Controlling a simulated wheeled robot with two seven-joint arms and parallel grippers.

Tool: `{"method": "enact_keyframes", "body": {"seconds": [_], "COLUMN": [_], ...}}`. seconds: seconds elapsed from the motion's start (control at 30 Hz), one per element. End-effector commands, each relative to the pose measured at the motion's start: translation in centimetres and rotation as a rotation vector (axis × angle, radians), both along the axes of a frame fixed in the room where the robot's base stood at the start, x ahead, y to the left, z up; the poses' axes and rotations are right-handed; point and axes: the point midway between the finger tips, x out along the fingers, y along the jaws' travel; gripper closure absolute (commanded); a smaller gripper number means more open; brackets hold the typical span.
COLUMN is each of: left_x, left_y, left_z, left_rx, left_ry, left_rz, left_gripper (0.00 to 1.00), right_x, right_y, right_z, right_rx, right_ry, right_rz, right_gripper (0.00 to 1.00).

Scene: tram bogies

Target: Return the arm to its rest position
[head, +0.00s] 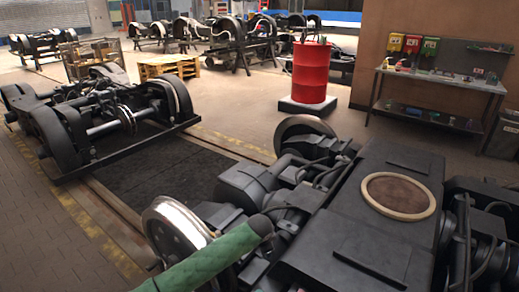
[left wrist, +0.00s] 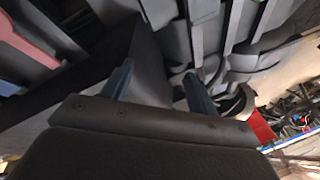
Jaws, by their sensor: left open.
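My left gripper (left wrist: 158,72) shows in the left wrist view. Its two blue-grey fingers stand apart and no object shows held between them. Dark grey and black machine parts lie beyond the fingers, and I cannot tell how far off they are. In the head view neither gripper shows. A green rod-like part with a dark rounded end (head: 212,258) comes in from the bottom edge, in front of the near bogie. I cannot tell whether it is part of my arm. My right gripper is in neither view.
A dark bogie (head: 345,215) with a round tan-rimmed plate fills the near right. Another bogie (head: 100,118) stands at left. A red barrel (head: 310,72), a wooden pallet (head: 168,66) and a workbench (head: 440,84) stand farther back. Open floor lies between them.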

Motion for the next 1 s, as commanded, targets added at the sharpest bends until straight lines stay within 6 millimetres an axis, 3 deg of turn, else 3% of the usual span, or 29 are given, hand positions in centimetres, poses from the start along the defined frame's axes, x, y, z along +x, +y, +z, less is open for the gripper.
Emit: {"method": "enact_keyframes", "body": {"seconds": [0.1, 0.2, 0.47, 0.67, 1.0], "left_x": [1.2, 1.5, 0.3, -2.5, -10.1], "left_y": [-0.4, -0.1, 1.8, 5.0, 11.2], "left_z": [3.1, 4.6, 5.3, 3.1, -4.1], "left_rx": [-0.094, -0.165, -0.311, -0.387, -0.409], "left_ry": [-0.073, -0.113, -0.161, -0.163, -0.103], "left_rz": [0.102, 0.183, 0.365, 0.507, 0.693], "left_gripper": [0.41, 0.41, 0.41, 0.41, 0.41], "right_x": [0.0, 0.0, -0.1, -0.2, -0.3], "right_y": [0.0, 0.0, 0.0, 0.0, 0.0], "right_z": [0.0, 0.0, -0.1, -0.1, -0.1], "right_rx": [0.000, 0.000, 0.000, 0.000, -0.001], "right_ry": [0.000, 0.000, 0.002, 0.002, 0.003], "right_rz": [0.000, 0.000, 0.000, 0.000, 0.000], "right_gripper": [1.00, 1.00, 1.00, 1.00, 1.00]}}
